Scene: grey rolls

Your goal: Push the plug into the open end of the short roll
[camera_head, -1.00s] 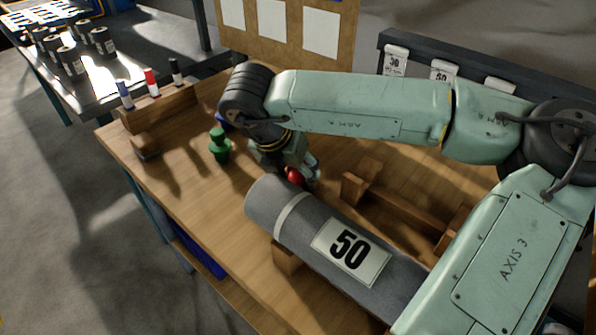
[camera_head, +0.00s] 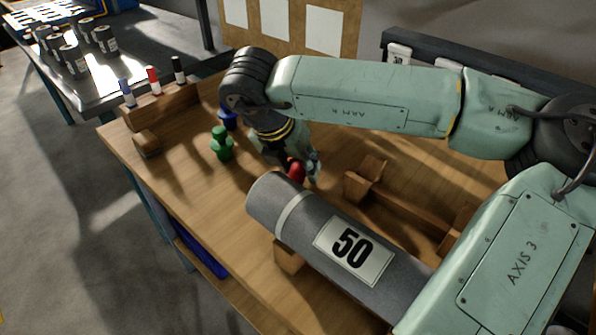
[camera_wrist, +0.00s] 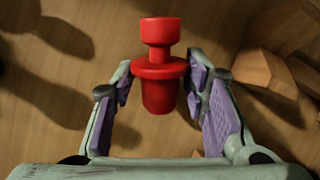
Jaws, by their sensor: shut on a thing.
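A red plug (camera_wrist: 160,85) with a knob and flange is between the purple-padded fingers of my gripper (camera_wrist: 160,92), which is shut on it. In the head view the red plug (camera_head: 297,172) shows partly behind my gripper, just above and behind the roll's left end. The grey roll (camera_head: 300,236) lies on its side, with a white band and a "50" label. The plug is in the air, outside the roll. The roll's left end face is turned away, so its opening cannot be seen.
A green plug (camera_head: 221,144) and a blue plug (camera_head: 228,118) stand on the wooden bench (camera_head: 190,180), left of my gripper. An empty wooden cradle (camera_head: 400,205) lies behind the roll. A pen rack (camera_head: 160,106) and a small wooden block (camera_head: 146,144) are at the back left.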

